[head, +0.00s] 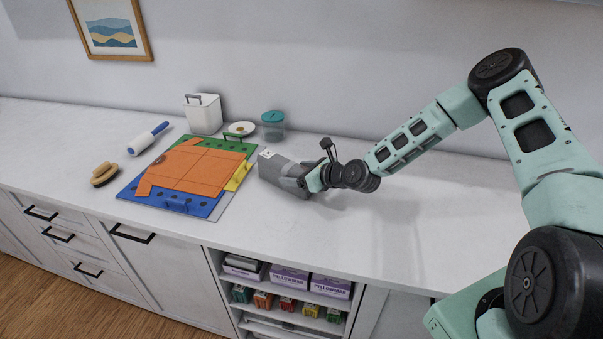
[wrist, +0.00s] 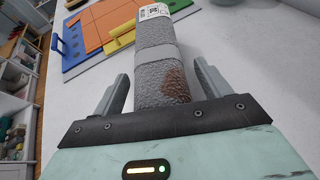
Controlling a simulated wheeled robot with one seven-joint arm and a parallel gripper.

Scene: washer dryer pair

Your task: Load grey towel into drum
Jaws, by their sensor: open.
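A grey towel (head: 279,176), folded into a long block with a pale label at its far end, lies on the white counter. In the wrist view the towel (wrist: 157,60) has a rough grey weave, a paler band and a brown stain near my gripper. My gripper (wrist: 161,86) is open, with one finger on each side of the towel's near end. Gaps show between the fingers and the towel. In the head view my gripper (head: 304,183) is low over the counter at the towel's right end. No drum shows in either view.
Left of the towel, an orange garment (head: 195,168) lies on a coloured folding board (head: 215,207). Behind are a white bin (head: 204,115), a teal-lidded jar (head: 272,125) and a small dish (head: 240,129). A lint roller (head: 148,138) and a brush (head: 104,174) lie farther left. The counter right is clear.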

